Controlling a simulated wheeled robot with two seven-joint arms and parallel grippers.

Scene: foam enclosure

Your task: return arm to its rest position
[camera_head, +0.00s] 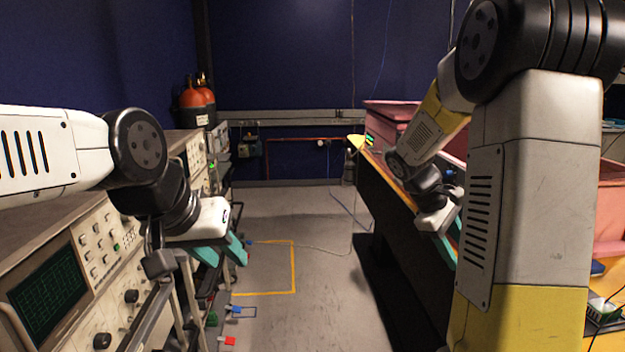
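My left arm (138,147) comes in from the left and bends down at the elbow. Its gripper (227,258) has two teal fingers that point down and away, with a gap between them. It is open and empty, in the air in front of the instruments on the left. My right arm (530,190) stands large on the right. Its forearm (432,130) reaches down and away over the edge of the dark bench. The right gripper (446,248) shows a teal finger, partly hidden behind my upper arm, so its opening cannot be judged.
An oscilloscope (50,290) and other instruments stand on a rack at left. Orange bottles (198,92) stand behind them. A dark bench (395,245) with pink foam walls (392,110) is at right. The grey floor between, with a yellow taped outline (294,268), is mostly clear.

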